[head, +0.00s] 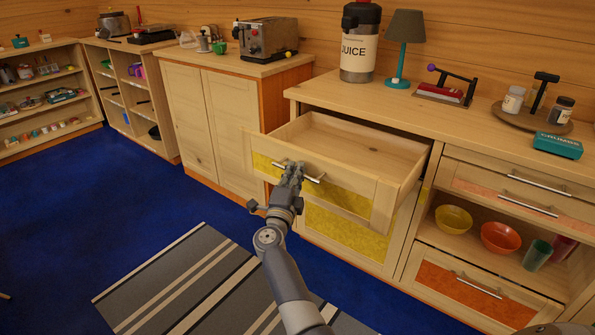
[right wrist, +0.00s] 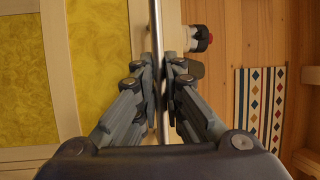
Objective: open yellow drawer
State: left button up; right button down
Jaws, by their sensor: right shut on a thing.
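The upper yellow drawer (head: 355,202) of the middle cabinet stands well out from the cabinet, and its inside is visible and looks empty. Its front has a yellow panel and a metal bar handle (head: 312,178). My right gripper (head: 291,170) is at the left part of this handle and shut on it. In the right wrist view the handle bar (right wrist: 156,50) runs between the fingers (right wrist: 161,75) of the gripper, with yellow panels at the left. A second yellow panel (head: 345,232) sits below the open drawer. My left gripper is not in view.
A juice dispenser (head: 360,45) and a lamp (head: 404,35) stand on the countertop (head: 400,98) above. To the right are orange-fronted drawers (head: 470,290) and an open shelf with bowls (head: 500,238). A striped rug (head: 190,285) lies on the blue floor.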

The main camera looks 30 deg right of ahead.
dwell(0.3)
jog(key=c, duration=1.7)
grip_release()
jog(key=shift+s, duration=0.1)
